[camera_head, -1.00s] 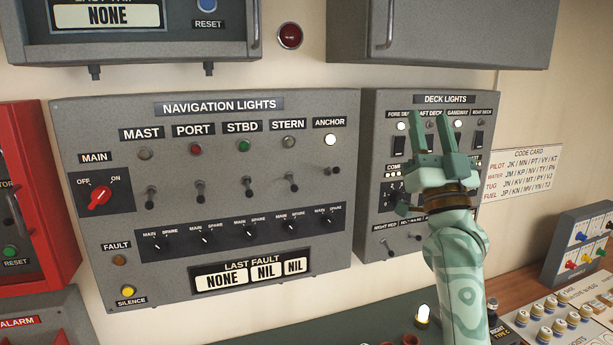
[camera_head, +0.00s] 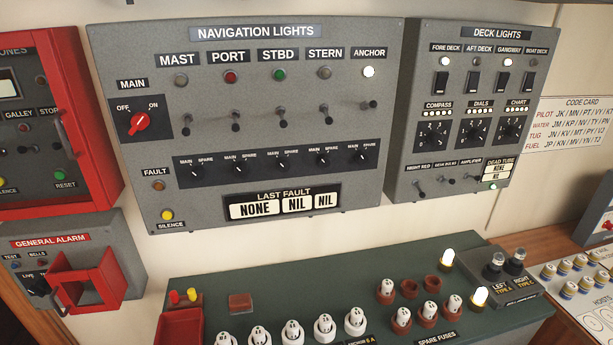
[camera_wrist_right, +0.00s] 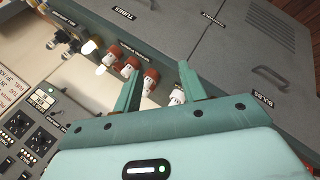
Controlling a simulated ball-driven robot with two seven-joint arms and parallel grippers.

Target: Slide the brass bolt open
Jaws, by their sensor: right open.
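I cannot make out a brass bolt in either view. My right gripper (camera_wrist_right: 160,88) shows in the right wrist view, open, its two green fingers apart with nothing gripped between them. It is over the bench with the fuses, and a white fuse (camera_wrist_right: 177,95) shows beside one fingertip. I cannot tell the height of the fingers above the bench. Neither gripper is in the head view, and my left gripper is not seen at all.
The navigation lights panel (camera_head: 285,105) and deck lights panel (camera_head: 462,153) are on the wall. The green fuse bench (camera_head: 265,285) stands below, with several fuses and lit bulbs. In the wrist view, a grey lidded surface (camera_wrist_right: 225,55) has a handle (camera_wrist_right: 268,75) and labels.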

